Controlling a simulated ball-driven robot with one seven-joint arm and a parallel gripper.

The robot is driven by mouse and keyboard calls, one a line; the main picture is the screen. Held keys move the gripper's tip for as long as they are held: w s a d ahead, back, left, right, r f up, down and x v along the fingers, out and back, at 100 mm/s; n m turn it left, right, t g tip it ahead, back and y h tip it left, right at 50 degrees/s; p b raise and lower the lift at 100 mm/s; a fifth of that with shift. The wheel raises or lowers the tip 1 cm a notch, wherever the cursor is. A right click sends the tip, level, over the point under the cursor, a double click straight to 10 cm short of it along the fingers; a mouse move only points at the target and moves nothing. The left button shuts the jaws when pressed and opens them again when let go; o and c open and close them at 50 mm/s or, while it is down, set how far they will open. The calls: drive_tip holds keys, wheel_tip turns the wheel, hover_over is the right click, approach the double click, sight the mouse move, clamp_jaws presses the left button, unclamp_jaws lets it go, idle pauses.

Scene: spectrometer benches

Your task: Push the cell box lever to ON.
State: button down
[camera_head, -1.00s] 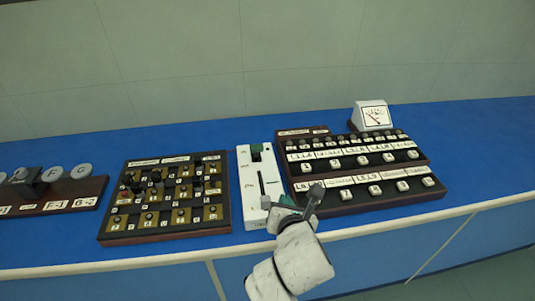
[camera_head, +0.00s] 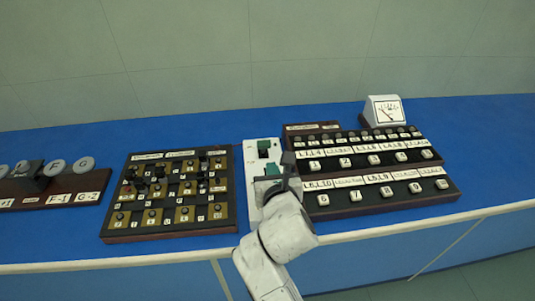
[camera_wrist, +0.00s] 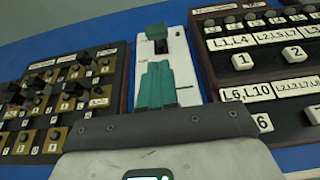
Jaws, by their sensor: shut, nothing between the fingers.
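The cell box (camera_head: 249,163) is a narrow white panel in the middle of the bench. Its lever has a green knob (camera_head: 263,145) near the far end; the knob also shows at the top of the wrist view (camera_wrist: 156,32). My gripper (camera_head: 272,170) is over the nearer half of the box, on the near side of the knob. Its teal fingertips (camera_wrist: 160,84) are together with nothing between them, and a small gap shows between them and the knob. My gripper hides the near part of the box and most of its slot. The small labels are too blurred to read.
A dark switch board (camera_head: 170,234) stands close on the left of the box. A stepped board with numbered keys (camera_head: 388,205) stands close on the right, with a white meter (camera_head: 383,110) behind it. Blue bench top (camera_head: 100,146) is clear behind the boards.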

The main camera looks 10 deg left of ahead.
sight(265, 148)
drive_tip(key=x, duration=0.9)
drive_tip(key=shift+w+b, duration=0.15)
drive_tip(key=shift+b, duration=0.2)
drive_tip(key=shift+a, duration=0.1)
